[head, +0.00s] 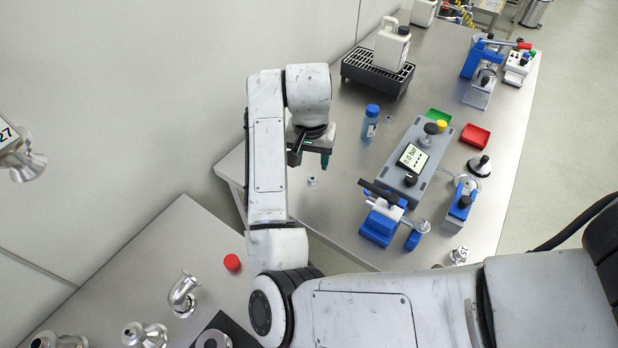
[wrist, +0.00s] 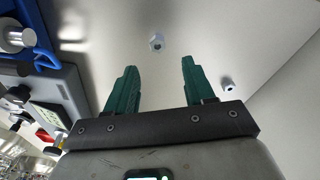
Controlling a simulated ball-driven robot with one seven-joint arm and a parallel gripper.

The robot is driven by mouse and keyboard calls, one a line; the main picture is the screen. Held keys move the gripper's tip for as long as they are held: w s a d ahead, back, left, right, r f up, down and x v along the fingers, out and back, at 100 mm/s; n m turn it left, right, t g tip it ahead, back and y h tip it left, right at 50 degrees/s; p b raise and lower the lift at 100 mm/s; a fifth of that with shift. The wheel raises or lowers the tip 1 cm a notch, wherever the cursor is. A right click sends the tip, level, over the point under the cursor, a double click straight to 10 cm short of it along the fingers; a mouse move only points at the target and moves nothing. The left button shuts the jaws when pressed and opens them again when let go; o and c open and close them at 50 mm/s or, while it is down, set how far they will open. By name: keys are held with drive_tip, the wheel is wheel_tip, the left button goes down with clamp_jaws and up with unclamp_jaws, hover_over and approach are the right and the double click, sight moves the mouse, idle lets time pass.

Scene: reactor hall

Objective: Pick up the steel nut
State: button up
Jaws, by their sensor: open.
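A small steel nut (head: 311,181) lies on the steel table in the head view, just below my gripper (head: 310,158). In the wrist view a nut (wrist: 157,42) lies beyond the fingertips, roughly in line with the gap between them. A second nut-like piece (wrist: 228,84) lies to the right of the right finger, near the table edge. My gripper (wrist: 159,66) has its green fingers apart, with nothing between them. It is above the table, and neither finger appears to touch a nut.
A blue-capped bottle (head: 370,122) stands right of my gripper, with a small grey piece (head: 388,120) beside it. A grey display device (head: 411,157) and a blue clamp (head: 383,220) stand farther right. A black drip tray (head: 377,72) carries a white canister (head: 391,45) behind.

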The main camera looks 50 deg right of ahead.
sight(312, 178)
drive_tip(key=shift+s+f+p, duration=0.1)
drive_tip(key=shift+f+p, duration=0.6)
drive_tip(key=shift+f, duration=2.4)
clamp_jaws()
